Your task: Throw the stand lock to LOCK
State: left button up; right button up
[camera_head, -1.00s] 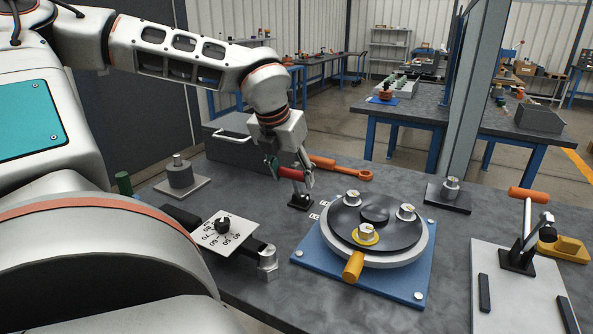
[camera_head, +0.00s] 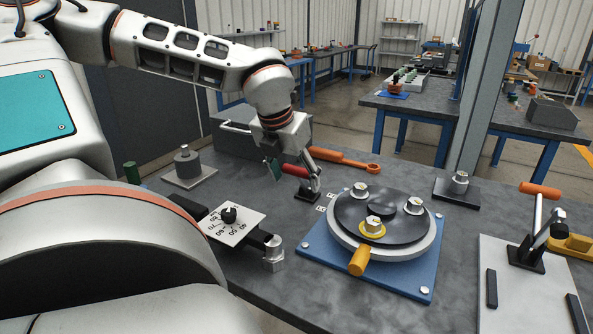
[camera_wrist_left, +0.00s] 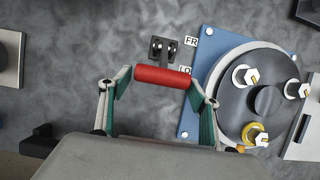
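The stand lock is a small lever with a red handle (camera_head: 294,170) on a dark base (camera_head: 307,194), left of the round turntable stand (camera_head: 430,243). In the left wrist view the red handle (camera_wrist_left: 165,76) lies level with the partly covered "LO" label (camera_wrist_left: 185,71), and the "FR" label (camera_wrist_left: 192,41) is beside the base (camera_wrist_left: 163,46). My left gripper (camera_wrist_left: 160,90) is open, with one finger beyond each end of the handle. I see a gap at the left end; contact at the right end is unclear. My right gripper is out of view.
The blue base plate (camera_head: 318,252) carries the turntable, with an orange knob (camera_head: 359,262) at its front. An orange wrench-like tool (camera_head: 345,160) lies behind the lever. A dial plate (camera_head: 232,224) is front left, and a clamp fixture (camera_head: 528,250) is at right.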

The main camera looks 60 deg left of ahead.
pick_arm(q)
jog(key=shift+w+a+r, duration=0.1)
jog(key=shift+w+r, duration=0.1)
jog(key=shift+r, duration=0.1)
jog(key=shift+r, duration=0.2)
jog(key=v, duration=1.1)
jog(key=shift+s, duration=0.3)
jog(key=shift+r, duration=0.1)
